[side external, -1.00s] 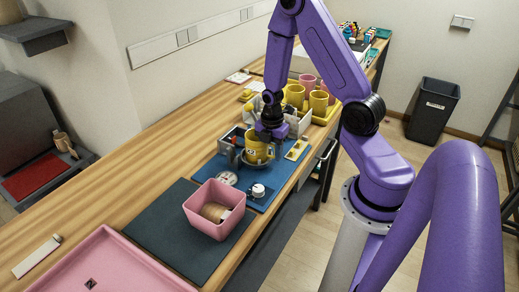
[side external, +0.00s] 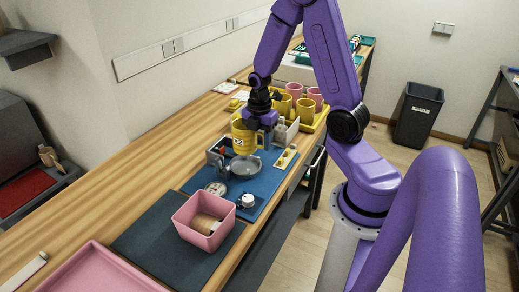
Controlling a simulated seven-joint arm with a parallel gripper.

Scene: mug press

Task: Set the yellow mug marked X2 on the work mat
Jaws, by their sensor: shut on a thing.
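My gripper (side external: 263,117) is shut on a yellow mug (side external: 244,138) and holds it upright above a round grey press part (side external: 245,165). A small dark mark shows on the mug's side, too small to read. The press stands on a blue mat (side external: 262,190) along the bench. A dark grey-green mat (side external: 150,245) lies nearer the camera on the bench, with a pink square bin standing on it. Which of the two is the work mat cannot be told from markings.
The pink bin (side external: 205,220) holds a brown round thing. A round gauge (side external: 216,188) and a white knob (side external: 246,200) sit in front of the press. More yellow and pink mugs stand on a yellow tray (side external: 318,122) behind. A pink tray (side external: 90,270) lies at the near left.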

